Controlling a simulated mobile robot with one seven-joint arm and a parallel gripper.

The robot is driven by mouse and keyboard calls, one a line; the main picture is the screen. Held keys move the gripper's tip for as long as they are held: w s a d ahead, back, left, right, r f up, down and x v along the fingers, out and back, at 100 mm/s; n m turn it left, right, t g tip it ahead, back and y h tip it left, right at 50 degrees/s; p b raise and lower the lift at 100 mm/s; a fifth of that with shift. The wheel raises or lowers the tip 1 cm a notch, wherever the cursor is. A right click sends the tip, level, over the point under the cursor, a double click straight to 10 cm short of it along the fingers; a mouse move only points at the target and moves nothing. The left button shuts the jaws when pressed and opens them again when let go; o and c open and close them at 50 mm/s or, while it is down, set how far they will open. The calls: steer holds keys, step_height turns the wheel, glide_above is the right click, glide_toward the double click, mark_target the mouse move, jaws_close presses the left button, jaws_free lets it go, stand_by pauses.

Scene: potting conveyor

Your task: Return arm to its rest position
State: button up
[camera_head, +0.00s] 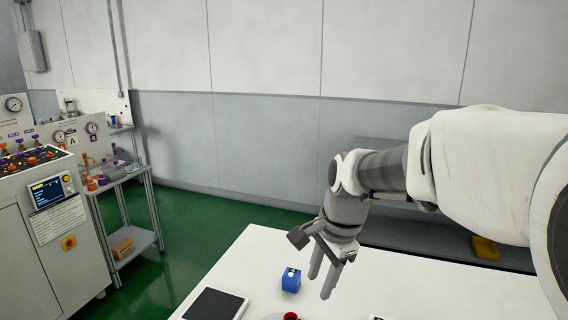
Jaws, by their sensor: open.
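My gripper (321,284) hangs at the end of my arm, which reaches in from the right side of the head view. Its two fingers point down and stand apart, with nothing seen between them. The gripper and the blue object look apart in the picture.
A black flat panel (215,304) and a red round item (291,316) are at the table's near edge. A control console (45,230) and a shelf cart (135,243) stand left. A yellow object (485,248) is behind the table. Green floor (190,225) is open between.

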steer(key=s+d+r+n+t+h, duration=0.1)
steer(key=s+d+r+n+t, duration=0.1)
steer(key=s+n, duration=0.4)
steer(key=s+d+r+n+t, duration=0.2)
steer(key=s+d+n, duration=0.3)
steer(key=s, duration=0.5)
steer(key=shift+s+n+h, duration=0.35)
steer(key=shift+n+h, duration=0.05)
steer(key=shift+n, duration=0.5)
steer(key=shift+w, duration=0.15)
